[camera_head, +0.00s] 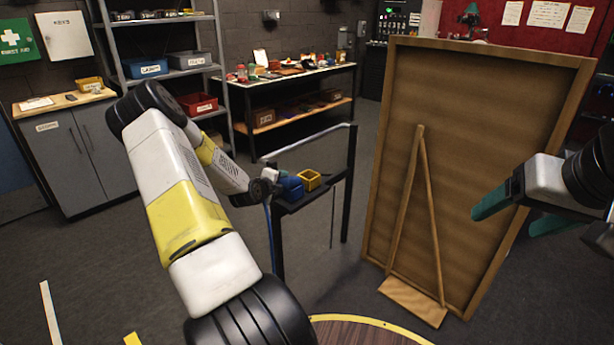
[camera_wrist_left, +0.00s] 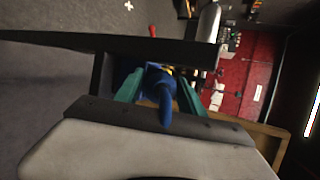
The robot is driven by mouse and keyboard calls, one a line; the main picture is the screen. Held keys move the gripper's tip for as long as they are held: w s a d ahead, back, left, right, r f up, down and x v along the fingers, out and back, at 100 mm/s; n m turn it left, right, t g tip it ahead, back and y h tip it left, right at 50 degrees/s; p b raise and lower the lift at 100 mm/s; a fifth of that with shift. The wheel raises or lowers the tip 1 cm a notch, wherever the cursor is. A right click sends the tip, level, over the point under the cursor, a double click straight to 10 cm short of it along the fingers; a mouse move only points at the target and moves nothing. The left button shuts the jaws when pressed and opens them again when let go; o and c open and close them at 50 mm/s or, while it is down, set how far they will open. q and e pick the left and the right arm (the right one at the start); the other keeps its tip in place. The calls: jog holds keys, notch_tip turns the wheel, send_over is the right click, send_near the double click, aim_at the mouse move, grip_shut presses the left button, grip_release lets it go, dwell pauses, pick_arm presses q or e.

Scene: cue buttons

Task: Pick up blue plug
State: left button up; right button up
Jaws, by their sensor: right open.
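The blue plug (camera_wrist_left: 160,88) shows in the left wrist view between the two green fingers of my left gripper (camera_wrist_left: 160,84). Part of it points towards the camera. I cannot tell whether the fingers touch it. In the head view my left gripper (camera_head: 275,188) is at a small black stand (camera_head: 312,196), beside a blue object (camera_head: 291,187) there; the fingers are mostly hidden. My right gripper (camera_head: 512,215) is at the right edge of the head view, open and empty, its green fingers apart.
A yellow open box (camera_head: 309,179) sits on the stand, right of the blue object. A large brown board (camera_head: 470,130) with a prop leg stands between the stand and my right gripper. A cluttered workbench (camera_head: 295,78) and a shelf rack (camera_head: 165,78) are behind. The floor around the stand is clear.

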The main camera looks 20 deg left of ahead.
pick_arm(q)
grip_shut()
